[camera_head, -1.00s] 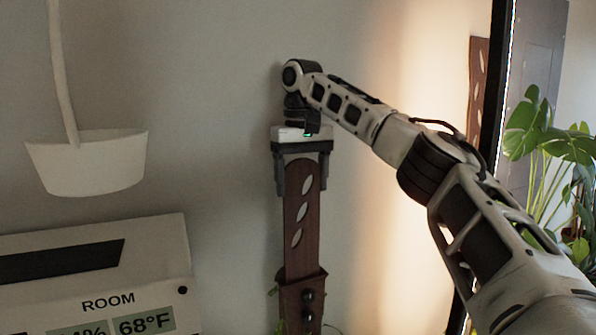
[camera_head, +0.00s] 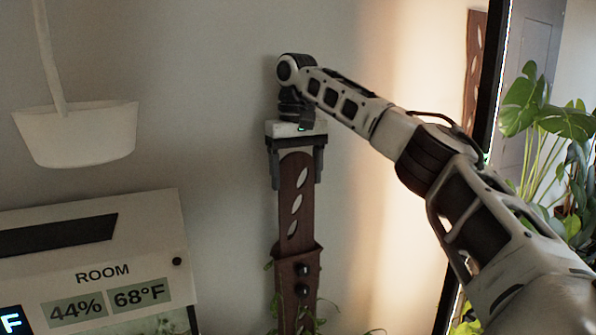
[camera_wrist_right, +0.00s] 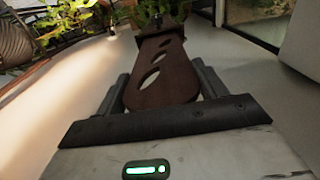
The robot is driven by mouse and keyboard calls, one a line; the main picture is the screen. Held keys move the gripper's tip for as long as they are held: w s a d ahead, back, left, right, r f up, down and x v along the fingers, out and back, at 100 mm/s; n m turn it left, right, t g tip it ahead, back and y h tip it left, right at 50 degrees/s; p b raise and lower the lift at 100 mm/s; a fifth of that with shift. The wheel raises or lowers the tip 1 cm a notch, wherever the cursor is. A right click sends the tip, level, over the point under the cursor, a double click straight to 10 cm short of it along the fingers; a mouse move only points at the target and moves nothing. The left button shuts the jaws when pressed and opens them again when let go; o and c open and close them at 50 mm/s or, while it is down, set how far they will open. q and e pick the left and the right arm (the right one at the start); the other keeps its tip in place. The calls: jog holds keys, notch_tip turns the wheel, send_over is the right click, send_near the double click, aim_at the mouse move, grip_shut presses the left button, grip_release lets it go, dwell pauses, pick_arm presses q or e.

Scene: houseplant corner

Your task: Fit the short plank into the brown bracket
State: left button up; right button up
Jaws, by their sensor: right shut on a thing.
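The short plank (camera_head: 284,205) is brown with leaf-shaped cutouts and stands upright against the wall. My right gripper (camera_head: 297,170) is shut on its upper end, one finger along each side, pointing down. The right wrist view also shows the plank (camera_wrist_right: 142,99) between the fingers. The brown bracket (camera_head: 286,286), with dark knobs on its front, is directly below. The plank's lower end meets the bracket's top and looks inside it; the hidden end does not show how deep. My left gripper is out of view.
A white hanging pot (camera_head: 75,135) is at the upper left. A room display box (camera_head: 140,245) stands at the lower left. Vines (camera_head: 320,318) trail around the bracket's foot. Another brown cutout board (camera_head: 475,65) and a leafy plant (camera_head: 565,125) are at the right.

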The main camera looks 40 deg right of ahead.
jog(key=o, duration=1.4)
jog(key=shift+r, duration=0.1)
